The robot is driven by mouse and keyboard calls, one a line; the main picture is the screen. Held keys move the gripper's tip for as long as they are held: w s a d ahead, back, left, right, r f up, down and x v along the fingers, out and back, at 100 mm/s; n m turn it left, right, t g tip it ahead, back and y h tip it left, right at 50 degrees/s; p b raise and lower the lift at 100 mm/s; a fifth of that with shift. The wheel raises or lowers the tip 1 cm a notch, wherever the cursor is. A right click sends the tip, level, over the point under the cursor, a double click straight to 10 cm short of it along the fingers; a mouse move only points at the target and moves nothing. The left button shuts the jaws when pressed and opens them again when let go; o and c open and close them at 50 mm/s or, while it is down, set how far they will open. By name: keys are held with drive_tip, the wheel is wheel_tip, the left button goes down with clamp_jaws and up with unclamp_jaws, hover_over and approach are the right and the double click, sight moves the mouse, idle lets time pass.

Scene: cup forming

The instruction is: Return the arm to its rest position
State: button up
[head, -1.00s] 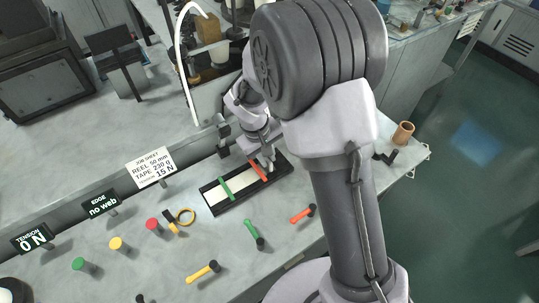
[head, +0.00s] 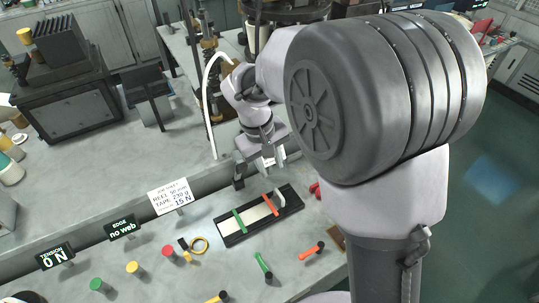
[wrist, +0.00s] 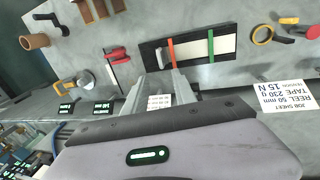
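My arm rises on the right in the head view, its large grey joint hiding much of that side. My gripper (head: 270,162) hangs above and behind the black tray (head: 232,241), clear of it. The tray holds a white strip (head: 254,214) crossed by a green band (head: 240,220) and an orange band (head: 269,205). A small white upright piece (head: 279,197) stands near its right end. The tray also shows in the wrist view (wrist: 150,52).
A job sheet sign (head: 170,196), an edge sign (head: 121,227) and a tension sign (head: 55,256) stand along the raised bench edge. Coloured knobs, a yellow ring (head: 198,246), a green-handled tool (head: 264,266) and an orange-handled tool (head: 312,251) lie in front. Machinery stands behind.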

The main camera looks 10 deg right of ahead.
drive_tip(key=shift+a+r, duration=0.15)
drive_tip(key=shift+r, duration=0.45)
drive_tip(key=shift+s, duration=0.1)
drive_tip(key=s+d+r+m+t+y+b, duration=0.1)
drive_tip(key=s+m+b, duration=0.3)
drive_tip(key=s, duration=0.6)
drive_tip(key=s+d+r+m+t+y+b, duration=0.2)
drive_tip(key=s+d+m+t+y+b, duration=0.1)
drive_tip(key=s, duration=0.7)
drive_tip(key=shift+s+r+m+t+b, duration=0.25)
drive_tip(key=shift+s+m+t+b, duration=0.2)
drive_tip(key=shift+m+b, duration=0.4)
drive_tip(key=shift+o, duration=0.2)
drive_tip(key=shift+w, duration=0.1)
